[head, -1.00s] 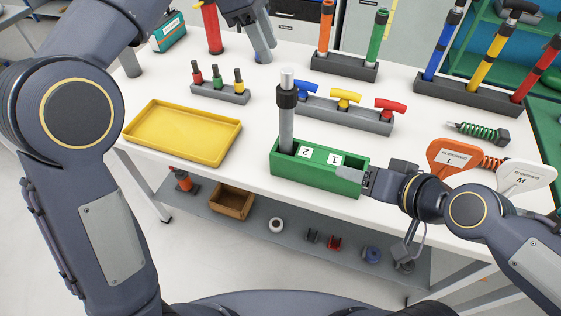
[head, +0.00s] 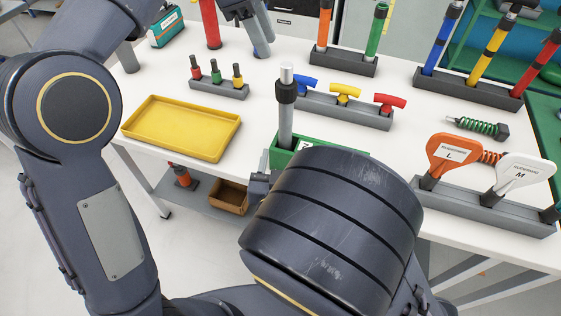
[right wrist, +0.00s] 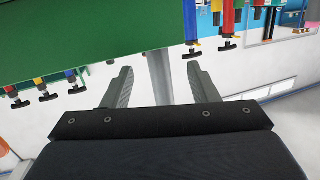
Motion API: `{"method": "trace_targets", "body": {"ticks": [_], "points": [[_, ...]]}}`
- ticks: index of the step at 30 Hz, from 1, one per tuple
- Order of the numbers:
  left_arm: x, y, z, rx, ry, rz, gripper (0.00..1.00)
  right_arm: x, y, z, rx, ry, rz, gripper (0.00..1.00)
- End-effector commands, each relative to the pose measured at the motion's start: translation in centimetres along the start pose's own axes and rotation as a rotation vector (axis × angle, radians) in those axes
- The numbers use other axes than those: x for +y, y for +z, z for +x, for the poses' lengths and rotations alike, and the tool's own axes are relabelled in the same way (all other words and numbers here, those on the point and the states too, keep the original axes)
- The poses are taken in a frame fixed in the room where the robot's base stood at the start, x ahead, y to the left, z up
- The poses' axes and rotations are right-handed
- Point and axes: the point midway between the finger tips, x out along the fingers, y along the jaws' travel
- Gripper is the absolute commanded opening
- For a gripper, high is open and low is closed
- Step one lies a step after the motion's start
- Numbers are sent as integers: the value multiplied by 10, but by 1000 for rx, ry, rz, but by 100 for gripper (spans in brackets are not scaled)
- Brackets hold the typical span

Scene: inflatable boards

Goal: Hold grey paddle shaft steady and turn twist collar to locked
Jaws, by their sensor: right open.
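The grey paddle shaft (head: 286,124) stands upright in the green block (head: 279,157), with the black twist collar (head: 286,91) near its top. My right gripper (right wrist: 160,68) is open. In the right wrist view a grey shaft (right wrist: 160,77) shows between its fingers; I cannot tell whether they touch it. In the head view my right arm covers most of that gripper and most of the block. My left gripper (head: 258,38) is at the far side of the table, well away from the shaft; its jaw state is unclear.
A yellow tray (head: 181,128) lies left of the block. A grey rack with coloured T-handles (head: 345,108) stands close behind right. The orange L paddle (head: 452,157) and white M paddle (head: 519,174) stand at right. A rack of small coloured pegs (head: 217,88) is behind left.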

Motion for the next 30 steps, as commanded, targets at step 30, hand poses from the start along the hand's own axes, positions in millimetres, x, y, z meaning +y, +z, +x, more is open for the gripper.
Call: {"method": "trace_targets", "body": {"ticks": [30], "points": [[0, 0, 0, 0, 0, 0, 36, 4, -1, 78, 100, 44, -62, 54]]}}
